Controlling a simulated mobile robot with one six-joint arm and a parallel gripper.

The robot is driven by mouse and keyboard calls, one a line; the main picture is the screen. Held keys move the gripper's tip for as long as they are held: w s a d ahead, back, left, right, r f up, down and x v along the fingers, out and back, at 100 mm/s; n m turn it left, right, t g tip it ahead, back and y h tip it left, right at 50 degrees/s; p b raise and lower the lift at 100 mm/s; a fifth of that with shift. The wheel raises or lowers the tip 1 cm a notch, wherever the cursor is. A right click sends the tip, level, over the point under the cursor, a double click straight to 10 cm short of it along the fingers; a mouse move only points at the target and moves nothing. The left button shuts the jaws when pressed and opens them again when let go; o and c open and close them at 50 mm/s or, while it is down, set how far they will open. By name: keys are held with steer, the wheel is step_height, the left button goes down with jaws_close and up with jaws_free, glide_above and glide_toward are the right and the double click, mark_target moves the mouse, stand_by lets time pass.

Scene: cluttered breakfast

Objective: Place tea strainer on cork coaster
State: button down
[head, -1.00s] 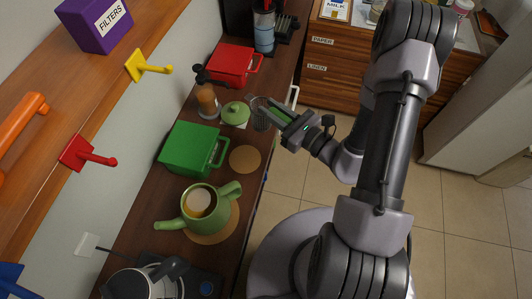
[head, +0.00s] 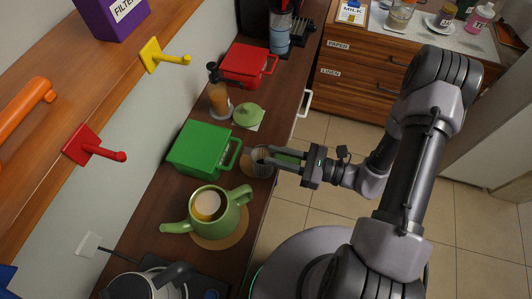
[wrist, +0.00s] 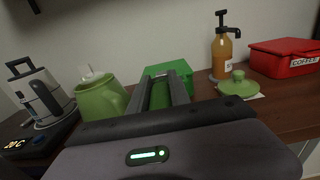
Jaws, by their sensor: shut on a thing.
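The tea strainer (head: 261,164), a small grey mesh cup, shows in the head view at the tips of my gripper (head: 272,158). My gripper is shut on it, coming in from the right. The round cork coaster (head: 246,167) lies on the counter beneath the strainer, mostly covered by it and the fingers. I cannot tell whether the strainer touches the coaster or hangs just above it. In the wrist view my fingers (wrist: 162,92) point toward the green box, and the strainer cannot be made out there.
A green box (head: 200,148) stands just left of the coaster. A green teapot (head: 207,208) on a larger round mat (head: 235,236) is nearer. A green lid (head: 247,116), syrup pump bottle (head: 218,98) and red box (head: 246,64) stand farther back. The counter edge is close on the right.

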steer(key=w+a+f+b, duration=0.2)
steer(key=w+f+b, duration=0.1)
steer(key=w+f, duration=0.1)
steer(key=shift+w, duration=0.35)
steer(key=c, duration=1.2)
jaws_free()
steer(key=shift+f, duration=0.1)
